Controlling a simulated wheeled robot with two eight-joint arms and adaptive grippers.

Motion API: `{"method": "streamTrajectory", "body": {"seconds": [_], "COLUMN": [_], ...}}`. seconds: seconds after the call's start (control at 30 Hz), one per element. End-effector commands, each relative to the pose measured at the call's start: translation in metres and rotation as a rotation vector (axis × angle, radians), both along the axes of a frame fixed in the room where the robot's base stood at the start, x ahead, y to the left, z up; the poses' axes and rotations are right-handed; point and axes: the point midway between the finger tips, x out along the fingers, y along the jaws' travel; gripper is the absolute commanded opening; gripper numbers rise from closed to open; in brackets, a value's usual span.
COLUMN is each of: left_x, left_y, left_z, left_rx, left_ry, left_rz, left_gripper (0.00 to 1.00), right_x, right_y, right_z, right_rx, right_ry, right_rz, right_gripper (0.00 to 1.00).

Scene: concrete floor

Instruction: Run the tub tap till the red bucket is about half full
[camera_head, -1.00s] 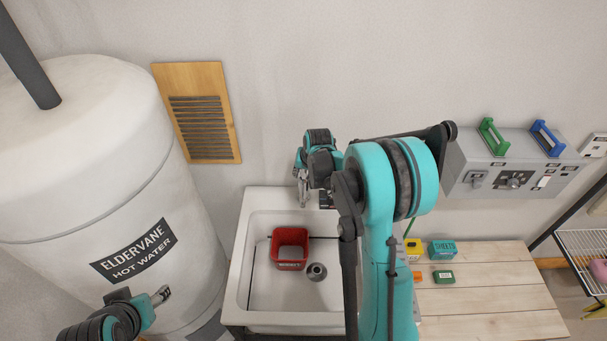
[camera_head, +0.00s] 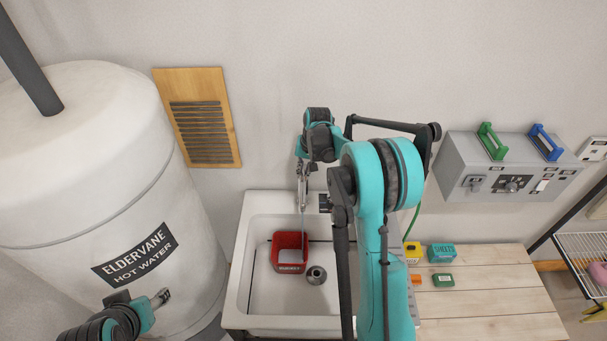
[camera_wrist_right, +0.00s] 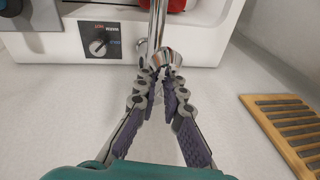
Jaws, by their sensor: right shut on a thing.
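The red bucket (camera_head: 290,239) stands upright in the white tub (camera_head: 240,262). A pale surface shows inside it; I cannot tell its exact level. A thin pale stream (camera_head: 302,222) falls from the tap into the bucket. My right gripper (camera_head: 302,178) is at the tap, at the tub's back edge. In the right wrist view my gripper (camera_wrist_right: 163,80) is shut on the chrome tap (camera_wrist_right: 155,35), at its lever end, which its fingers partly hide. The bucket's red edge (camera_wrist_right: 176,5) shows at the top there. My left gripper (camera_head: 163,296) is over by the tank; its jaws are too small to read.
A grey cup-like piece (camera_head: 316,275) is in the tub beside the bucket. The hot water tank (camera_head: 110,190) stands left. A wooden bench (camera_head: 490,290) with small boxes (camera_head: 441,252) is right, below a grey wall panel (camera_head: 500,190). A dial (camera_wrist_right: 100,46) is on the tub's side.

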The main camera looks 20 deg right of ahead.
Motion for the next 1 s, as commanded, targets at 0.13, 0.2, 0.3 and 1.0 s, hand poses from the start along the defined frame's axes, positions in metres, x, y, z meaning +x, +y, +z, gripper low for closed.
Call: {"method": "streamTrajectory", "body": {"seconds": [0.13, 0.2, 0.3, 1.0], "left_x": [0.0, 0.0, 0.0, 0.0], "left_y": [0.0, 0.0, 0.0, 0.0], "left_z": [0.0, -0.001, 0.0, 0.0], "left_rx": [0.0, 0.0, 0.0, 0.0], "left_ry": [0.0, 0.0, 0.0, 0.0], "left_rz": [0.0, 0.0, 0.0, 0.0], "left_gripper": [0.55, 0.55, 0.55, 0.55], "right_x": [-0.001, -0.001, -0.001, -0.013], "right_y": [0.0, 0.0, 0.0, -0.005], "right_z": [-0.001, -0.001, -0.001, 0.059], "right_rx": [0.002, 0.002, 0.002, 0.001], "right_ry": [0.003, 0.003, 0.003, 0.001], "right_rz": [0.001, 0.001, 0.001, -0.002], "right_gripper": [0.0, 0.0, 0.24, 0.3]}}
